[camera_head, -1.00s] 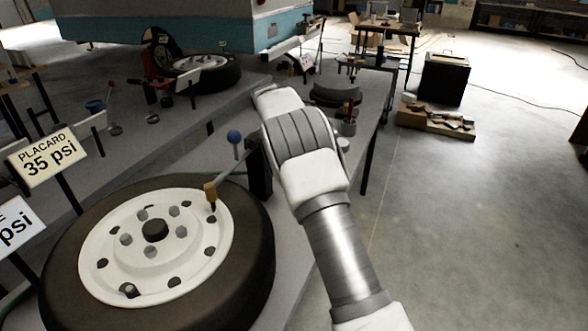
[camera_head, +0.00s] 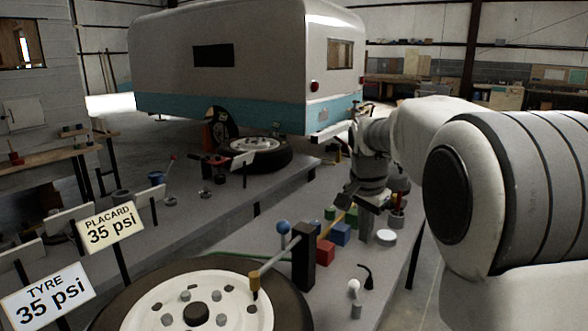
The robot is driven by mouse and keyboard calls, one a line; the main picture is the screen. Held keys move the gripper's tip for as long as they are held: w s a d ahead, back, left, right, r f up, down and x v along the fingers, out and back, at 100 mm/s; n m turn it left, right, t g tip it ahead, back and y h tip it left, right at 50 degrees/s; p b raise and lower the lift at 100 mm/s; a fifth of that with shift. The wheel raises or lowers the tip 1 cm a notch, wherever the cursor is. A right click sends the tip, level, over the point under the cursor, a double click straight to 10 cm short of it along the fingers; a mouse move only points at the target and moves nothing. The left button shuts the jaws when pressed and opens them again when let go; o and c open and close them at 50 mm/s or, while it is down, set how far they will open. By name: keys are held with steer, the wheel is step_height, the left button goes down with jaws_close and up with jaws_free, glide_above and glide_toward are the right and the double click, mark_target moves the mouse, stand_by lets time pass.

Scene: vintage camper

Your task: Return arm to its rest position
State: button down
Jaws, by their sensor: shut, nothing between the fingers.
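My arm (camera_head: 505,185) comes in large from the right edge, bends at a white elbow and runs back to the wrist (camera_head: 368,140). My gripper (camera_head: 366,232) hangs below the wrist, pointing down over the grey bench (camera_head: 335,285). Its fingers look shut and hold nothing. It is behind and to the right of the coloured blocks; I cannot tell whether the fingertips touch the bench.
Red (camera_head: 325,251) and blue (camera_head: 341,234) blocks stand left of the gripper. A white disc (camera_head: 386,237) lies close at its right. A black post (camera_head: 303,256) and wheel (camera_head: 205,300) are nearer.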

steer(key=s+r+n+t+y+p, duration=0.1)
steer(key=s+r+n, duration=0.2)
steer(key=s, duration=0.5)
steer(key=s+r+n+t+p, duration=0.1)
steer(key=s+r+n, duration=0.15)
steer(key=s, duration=0.55)
steer(key=s+a+f+n+t+p, duration=0.1)
steer(key=s+n, duration=0.3)
steer(key=s, duration=0.9)
steer(key=shift+f, duration=0.6)
